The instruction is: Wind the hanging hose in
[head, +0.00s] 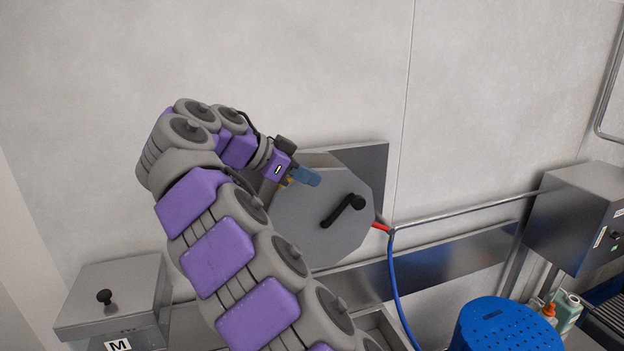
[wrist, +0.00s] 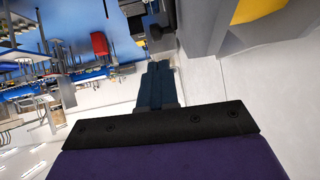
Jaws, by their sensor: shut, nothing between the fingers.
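The hose reel (head: 300,222) is a grey eight-sided housing on a steel wall plate. A black crank (head: 343,210) sits on its front face, its knob to the upper right. The blue hose (head: 395,285) hangs down from a red piece (head: 381,227) at the reel's right side; its lower end is out of sight. My gripper (head: 312,178) is shut and empty, at the reel's upper edge in the picture, up and left of the crank and apart from it. In the wrist view its blue fingers (wrist: 157,85) are together.
A blue perforated tub (head: 500,328) stands at the lower right, with bottles (head: 566,306) beside it. A steel box (head: 575,220) and a pipe (head: 460,211) are on the right. A lidded steel box (head: 110,295) marked M is at the lower left.

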